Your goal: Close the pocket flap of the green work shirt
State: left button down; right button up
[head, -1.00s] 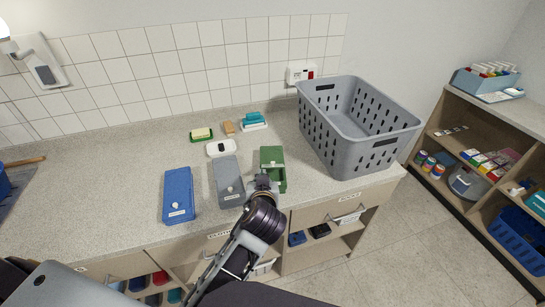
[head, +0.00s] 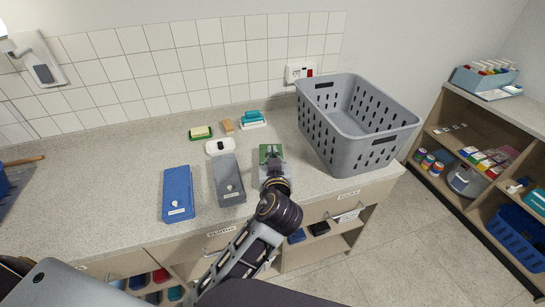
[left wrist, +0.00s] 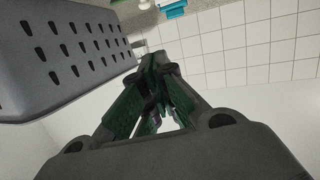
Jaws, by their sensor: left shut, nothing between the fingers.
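The green work shirt (head: 264,149) lies folded on the counter, left of the grey basket. In the head view only its far part shows clearly; my left gripper (head: 273,160) and wrist cover the rest. The gripper is shut with nothing between its fingers, right over the shirt. In the left wrist view the fingertips (left wrist: 160,72) are close together, and dark green shows around the fingers. I cannot tell whether they touch the cloth. The pocket flap cannot be made out, so its position is unclear. My right gripper is not in view.
A grey folded item (head: 229,180) and a blue one (head: 178,193) lie left of the shirt. The tall grey basket (head: 355,130) stands close on the right. A white dish (head: 220,147), soap (head: 201,132), a brush (head: 228,126) and teal sponges (head: 253,118) lie behind.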

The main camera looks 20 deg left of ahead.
pick_arm(q)
jog(key=p+x, duration=0.2)
jog(key=x, duration=0.7)
jog(key=shift+w, duration=0.15)
jog(key=shift+s+d+f+p, duration=0.25)
jog(key=shift+s+f, duration=0.25)
jog(key=shift+f, duration=0.35)
jog(key=shift+s+d+f+p, duration=0.2)
jog(key=shift+s+f, duration=0.3)
jog(key=shift+f, duration=0.35)
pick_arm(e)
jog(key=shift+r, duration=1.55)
pick_arm(q)
jog(key=shift+a, duration=0.1)
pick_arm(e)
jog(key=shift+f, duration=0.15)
pick_arm(q)
jog(key=shift+s+f+b, duration=0.15)
jog(key=shift+b, duration=0.55)
jog(key=shift+t+b, duration=0.3)
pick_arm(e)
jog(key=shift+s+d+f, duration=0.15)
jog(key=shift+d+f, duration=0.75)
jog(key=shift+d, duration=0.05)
